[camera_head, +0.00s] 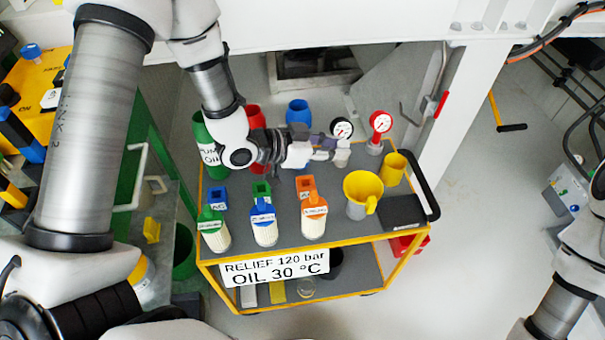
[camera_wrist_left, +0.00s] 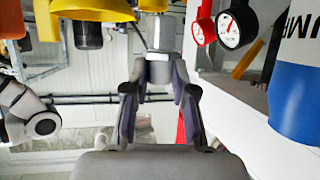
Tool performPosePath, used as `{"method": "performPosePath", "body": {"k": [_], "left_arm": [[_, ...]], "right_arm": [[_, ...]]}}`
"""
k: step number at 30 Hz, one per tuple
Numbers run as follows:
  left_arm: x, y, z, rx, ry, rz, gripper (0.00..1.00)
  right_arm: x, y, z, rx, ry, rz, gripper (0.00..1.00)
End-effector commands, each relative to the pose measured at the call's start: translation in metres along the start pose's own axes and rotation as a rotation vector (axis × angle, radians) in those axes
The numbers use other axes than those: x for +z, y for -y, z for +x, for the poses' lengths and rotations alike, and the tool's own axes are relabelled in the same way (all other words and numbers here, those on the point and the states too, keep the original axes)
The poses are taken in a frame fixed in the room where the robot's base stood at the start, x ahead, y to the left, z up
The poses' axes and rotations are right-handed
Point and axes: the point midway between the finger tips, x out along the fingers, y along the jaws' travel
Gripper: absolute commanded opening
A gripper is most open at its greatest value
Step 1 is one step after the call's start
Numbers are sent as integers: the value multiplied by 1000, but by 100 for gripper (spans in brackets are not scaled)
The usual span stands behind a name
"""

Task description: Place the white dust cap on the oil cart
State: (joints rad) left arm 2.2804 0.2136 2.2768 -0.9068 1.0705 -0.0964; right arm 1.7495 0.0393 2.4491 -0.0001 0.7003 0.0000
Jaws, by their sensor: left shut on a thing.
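The oil cart (camera_head: 335,233) is a grey-topped trolley with a yellow frame, in the middle of the head view. My left gripper (camera_head: 329,149) reaches over the back half of its top from the left. It is shut on a small pale piece that looks like the white dust cap (camera_head: 342,155). In the left wrist view my left gripper (camera_wrist_left: 160,90) has its fingers on both sides of the white-grey dust cap (camera_wrist_left: 158,68). I cannot tell whether the cap touches the cart top. My right gripper is outside the head view.
A red gauge (camera_head: 380,124) and a black-rimmed gauge (camera_head: 341,128) stand just behind the cap. A yellow jug (camera_head: 361,191) and yellow cup (camera_head: 394,168) are to the right. Several bottles (camera_head: 263,226) line the front edge. A blue container (camera_head: 298,112) stands behind.

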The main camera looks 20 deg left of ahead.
Motion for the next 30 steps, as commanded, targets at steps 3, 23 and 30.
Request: {"method": "performPosePath", "body": {"k": [3,23,30], "left_arm": [[14,0,6,0,-1,1,0],[101,0,42,-1,-2,1,0],[103,0,43,-1,-1,0,36]], "right_arm": [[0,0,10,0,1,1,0],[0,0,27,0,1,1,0],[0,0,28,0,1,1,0]]}}
